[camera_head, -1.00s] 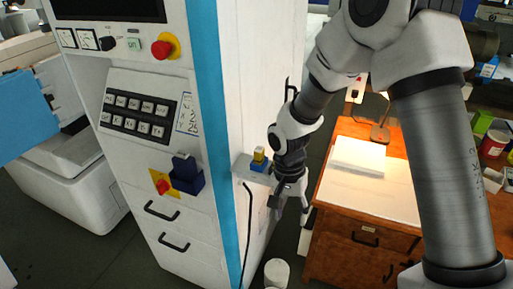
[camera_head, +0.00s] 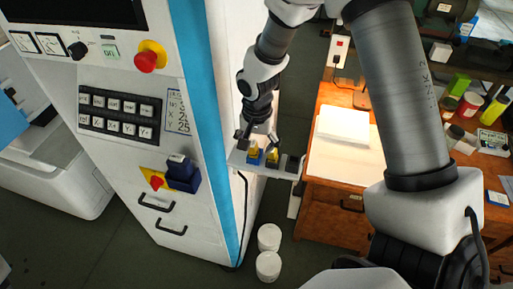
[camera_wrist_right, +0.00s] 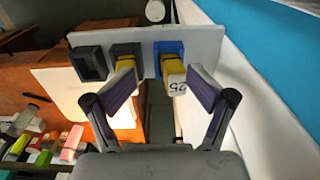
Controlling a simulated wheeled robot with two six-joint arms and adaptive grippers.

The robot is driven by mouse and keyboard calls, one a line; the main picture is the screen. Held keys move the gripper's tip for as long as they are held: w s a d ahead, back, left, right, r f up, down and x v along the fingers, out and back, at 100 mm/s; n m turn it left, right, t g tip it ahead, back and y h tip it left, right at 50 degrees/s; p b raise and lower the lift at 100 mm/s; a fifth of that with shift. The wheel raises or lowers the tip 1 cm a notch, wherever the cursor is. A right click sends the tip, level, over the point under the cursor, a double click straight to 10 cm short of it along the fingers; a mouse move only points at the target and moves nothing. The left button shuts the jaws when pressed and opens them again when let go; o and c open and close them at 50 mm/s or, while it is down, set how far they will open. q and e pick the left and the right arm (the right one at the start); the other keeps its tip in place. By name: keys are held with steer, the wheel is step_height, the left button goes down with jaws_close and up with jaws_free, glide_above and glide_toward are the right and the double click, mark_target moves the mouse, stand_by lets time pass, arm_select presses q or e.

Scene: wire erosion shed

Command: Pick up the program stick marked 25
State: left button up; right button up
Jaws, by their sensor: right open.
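The program stick marked 25 (camera_wrist_right: 177,83) is yellow with a white label and stands in a blue holder (camera_wrist_right: 169,48) on a small pale shelf (camera_wrist_right: 205,44). It also shows in the head view (camera_head: 254,151), where its marking is too small to read. A second yellow stick (camera_wrist_right: 125,76) stands in a dark holder beside it; its label is hidden. My right gripper (camera_head: 258,142) is open and empty over the shelf. In the wrist view, the 25 stick lies between its spread fingers (camera_wrist_right: 162,84), nearer the right finger. The second stick is close to the left finger's tip.
An empty dark holder (camera_wrist_right: 91,64) is at the shelf's other end. The white machine cabinet with a blue strip (camera_head: 207,120) rises beside the shelf. A wooden desk (camera_head: 325,205) stands to the right. Two white tubs (camera_head: 268,266) are on the floor below.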

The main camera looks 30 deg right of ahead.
mark_target(255, 141)
steer(key=shift+w+d+f, duration=0.2)
steer(key=shift+w+f, duration=0.85)
steer(key=shift+w, duration=0.15)
steer(key=shift+w+d, duration=0.15)
steer(key=shift+w, duration=0.05)
steer(key=c, duration=0.3)
steer(key=shift+s+r, duration=0.1)
steer(key=shift+s, duration=0.15)
steer(key=c, duration=0.5)
steer(key=shift+s+d+r, duration=0.15)
steer(key=shift+s+r, duration=0.05)
steer(key=shift+s, duration=0.2)
jaws_close()
steer(key=shift+s+r, duration=0.1)
steer(key=shift+s, duration=0.1)
steer(key=shift+w+a, duration=0.3)
steer(key=shift+w, duration=0.15)
arm_select(q)
steer(key=shift+w+d+f, duration=0.15)
steer(key=shift+w+f, duration=0.15)
steer(key=shift+w, duration=0.5)
arm_select(e)
steer(key=shift+s+d, duration=0.1)
